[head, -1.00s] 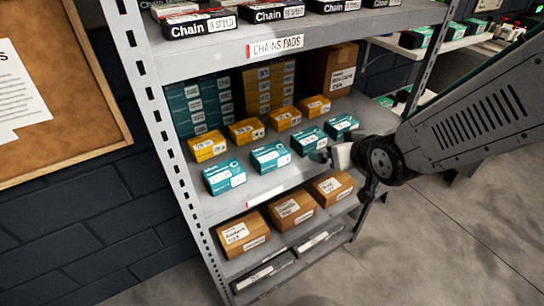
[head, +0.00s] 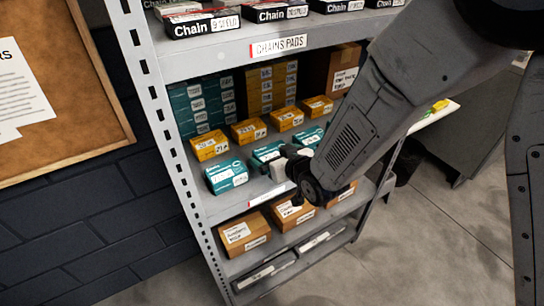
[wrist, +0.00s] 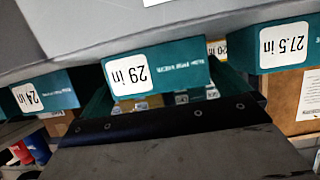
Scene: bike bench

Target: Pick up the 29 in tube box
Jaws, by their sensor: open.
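The 29 in tube box (wrist: 156,74) is teal with a white label, upside down in the middle of the wrist view. It stands on the shelf between the 24 in box (wrist: 42,92) and the 27.5 in box (wrist: 287,46). In the head view it appears to be the second teal box from the left (head: 267,151), partly covered by my gripper. My gripper (head: 268,169) is open and empty, just in front of that box. A dark part of it (wrist: 165,140) fills the bottom of the wrist view. Contact with the box cannot be told.
Yellow boxes (head: 248,131) stand behind the teal row, with stacked boxes farther back. The shelf with chain boxes (head: 205,24) is above. Brown boxes (head: 243,234) are on the shelf below. The metal upright (head: 160,115) borders the left side.

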